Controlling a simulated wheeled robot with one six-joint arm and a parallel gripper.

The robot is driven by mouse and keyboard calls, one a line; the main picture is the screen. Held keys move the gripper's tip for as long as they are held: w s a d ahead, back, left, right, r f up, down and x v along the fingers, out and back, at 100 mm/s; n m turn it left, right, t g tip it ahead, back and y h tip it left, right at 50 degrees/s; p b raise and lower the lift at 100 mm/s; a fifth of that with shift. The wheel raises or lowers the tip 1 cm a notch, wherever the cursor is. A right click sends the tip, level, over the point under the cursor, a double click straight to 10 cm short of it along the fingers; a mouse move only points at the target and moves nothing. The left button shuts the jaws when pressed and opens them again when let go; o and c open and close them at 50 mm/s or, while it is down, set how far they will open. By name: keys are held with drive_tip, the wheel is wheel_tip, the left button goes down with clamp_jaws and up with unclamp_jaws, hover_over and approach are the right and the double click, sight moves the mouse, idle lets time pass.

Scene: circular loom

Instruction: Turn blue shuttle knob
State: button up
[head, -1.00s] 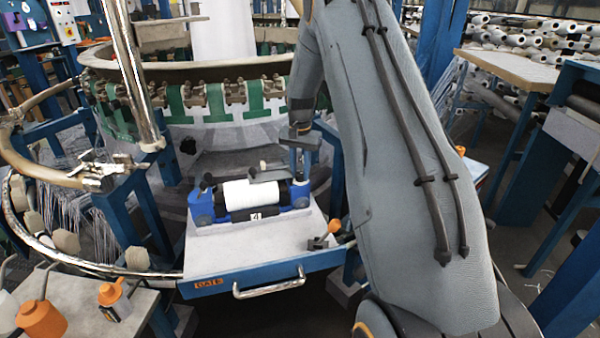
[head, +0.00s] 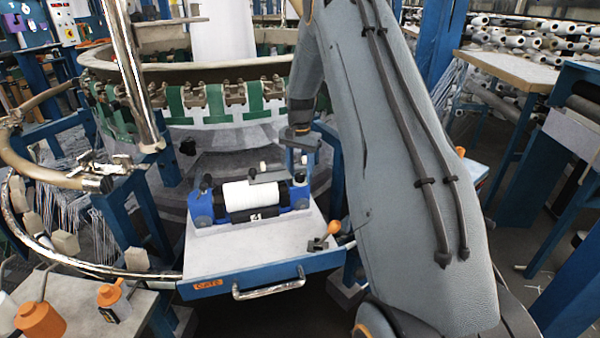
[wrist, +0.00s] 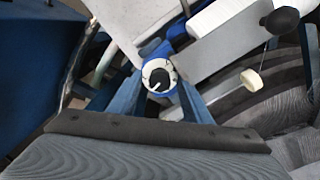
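The shuttle is a blue frame (head: 201,212) carrying a white roll (head: 248,195), on the pale top of a blue gate tray (head: 262,273). The blue shuttle knob (wrist: 160,76) shows in the wrist view as a round pale dial in a blue surround, with a black centre and a white pointer mark. My gripper (wrist: 162,84) points at it, with one blue-grey finger on each side of the dial. The fingers are apart. Whether they touch its sides I cannot tell. In the head view my gripper (head: 298,160) hangs at the shuttle's right end and the dial is not clearly visible.
A grey plate (wrist: 225,42) and a black ball-ended lever (wrist: 280,20) lie close right of the knob. An orange-knobbed lever (head: 333,228) stands at the tray's right. The loom ring (head: 195,70) rises behind.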

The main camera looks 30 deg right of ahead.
sight(300, 174)
drive_tip(key=shift+r+b, duration=0.75)
drive_tip(key=shift+r, duration=3.15)
